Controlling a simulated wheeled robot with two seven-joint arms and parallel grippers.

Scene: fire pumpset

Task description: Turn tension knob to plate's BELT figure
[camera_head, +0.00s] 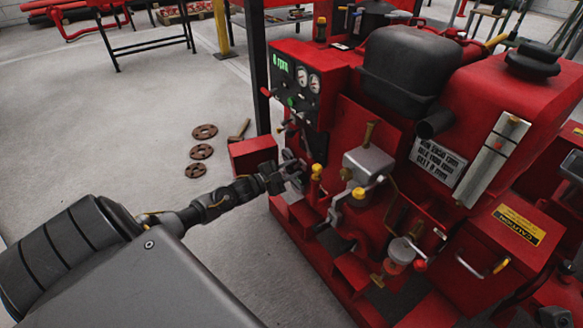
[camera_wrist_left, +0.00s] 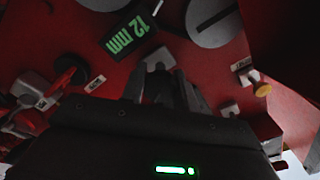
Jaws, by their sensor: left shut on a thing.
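My left gripper (camera_head: 290,172) is at the front of the red pumpset, below the gauge panel. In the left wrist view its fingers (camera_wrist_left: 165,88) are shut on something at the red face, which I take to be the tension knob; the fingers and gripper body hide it. Just beyond the fingertips, a dark display (camera_wrist_left: 127,33) shows green digits that appear to read 12 mm. The silver plate (camera_head: 437,162) with dark lettering is on the pumpset's side in the head view; its figures are too small to read surely. My right gripper is not in view.
The gauge panel (camera_head: 295,85) has a green rpm readout and two dials. A black knob (camera_wrist_left: 72,70) and a yellow-tipped part (camera_wrist_left: 262,89) flank the gripper. Yellow-capped fittings (camera_head: 359,193) stand close to its right. Several rusty discs (camera_head: 201,152) lie on the open floor.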

